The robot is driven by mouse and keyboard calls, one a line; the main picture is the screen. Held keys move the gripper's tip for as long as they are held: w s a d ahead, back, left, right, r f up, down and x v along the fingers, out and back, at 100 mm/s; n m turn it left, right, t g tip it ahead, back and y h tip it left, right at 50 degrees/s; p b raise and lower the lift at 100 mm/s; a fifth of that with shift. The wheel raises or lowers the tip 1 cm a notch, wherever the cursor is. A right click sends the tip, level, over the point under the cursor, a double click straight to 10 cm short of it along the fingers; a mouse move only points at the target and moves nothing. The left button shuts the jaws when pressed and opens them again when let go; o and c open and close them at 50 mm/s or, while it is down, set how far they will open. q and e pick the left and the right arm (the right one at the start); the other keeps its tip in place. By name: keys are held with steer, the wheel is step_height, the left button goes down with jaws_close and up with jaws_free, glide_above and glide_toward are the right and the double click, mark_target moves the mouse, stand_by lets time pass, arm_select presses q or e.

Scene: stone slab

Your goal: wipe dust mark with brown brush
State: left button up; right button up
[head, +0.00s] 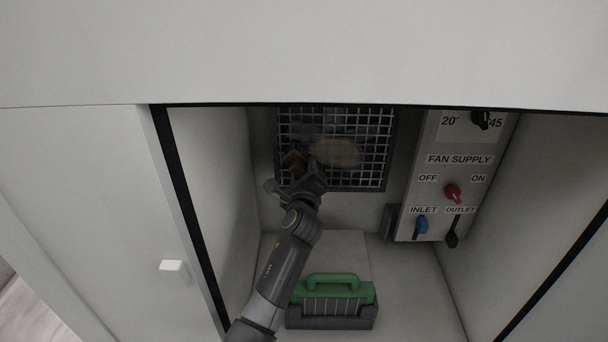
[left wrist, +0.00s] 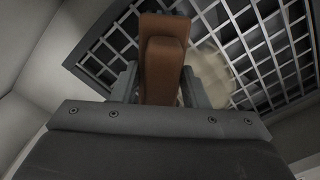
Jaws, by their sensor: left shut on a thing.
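The brown brush (head: 294,162) is in my left gripper (head: 297,183), in front of the metal grille at the back of the cabinet. In the left wrist view the brush (left wrist: 163,62) stands between the two fingers of the left gripper (left wrist: 160,88), which is shut on it. The tan dust mark (head: 336,152) lies on the grille, just right of the brush. In the left wrist view the dust mark (left wrist: 209,76) shows partly behind the brush and right finger. I cannot tell whether the brush touches the grille. My right gripper is not in view.
The grille (head: 384,187) has a dark frame. A control panel (head: 437,193) with a red knob, blue inlet lever and black outlet lever is on the right. Side walls bound the space.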

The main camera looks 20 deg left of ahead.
arm_select(q)
steer(key=shift+w, duration=0.3)
